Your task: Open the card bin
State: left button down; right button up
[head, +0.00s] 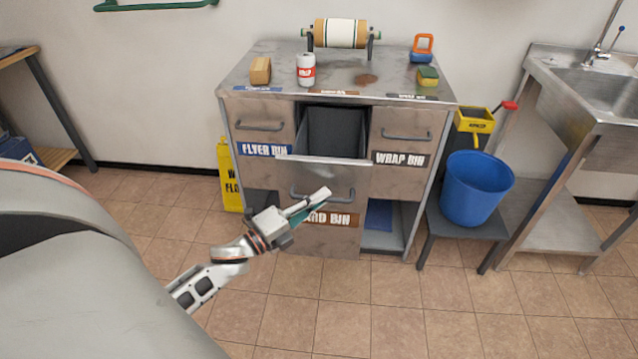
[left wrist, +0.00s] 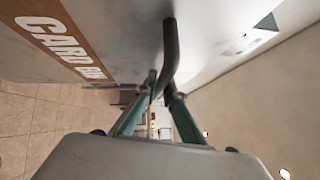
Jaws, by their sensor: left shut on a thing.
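The card bin (head: 343,238) is the middle drawer of a metal cabinet, with a brown label partly covered by my gripper. It stands pulled out, its dark empty-looking inside showing from above. Its bar handle (head: 338,194) runs across the front. My left gripper (head: 318,202) is at the handle's left part. In the left wrist view the green-padded fingers (left wrist: 160,105) are shut on the handle (left wrist: 170,50), beside the card bin front (left wrist: 120,35). My right gripper is in neither view.
The flyer bin (head: 262,127) and wrap bin (head: 400,135) flank it, both shut. A can (head: 306,70), a sponge (head: 428,76) and a paper roll (head: 340,33) stand on top. A blue bucket (head: 475,190) stands on a low stool at right. Floor in front is clear.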

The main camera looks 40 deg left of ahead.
pick_arm(q)
jog(key=s+d+p, duration=0.1)
jog(key=s+d, duration=0.4)
jog(key=s, duration=0.4)
jog(key=shift+d, duration=0.3)
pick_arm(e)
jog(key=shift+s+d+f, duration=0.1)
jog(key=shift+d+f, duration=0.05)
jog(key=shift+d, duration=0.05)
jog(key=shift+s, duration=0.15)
pick_arm(q)
jog(key=c, duration=2.1)
grip_release()
jog(key=shift+c, duration=0.2)
jog(key=v, duration=1.2)
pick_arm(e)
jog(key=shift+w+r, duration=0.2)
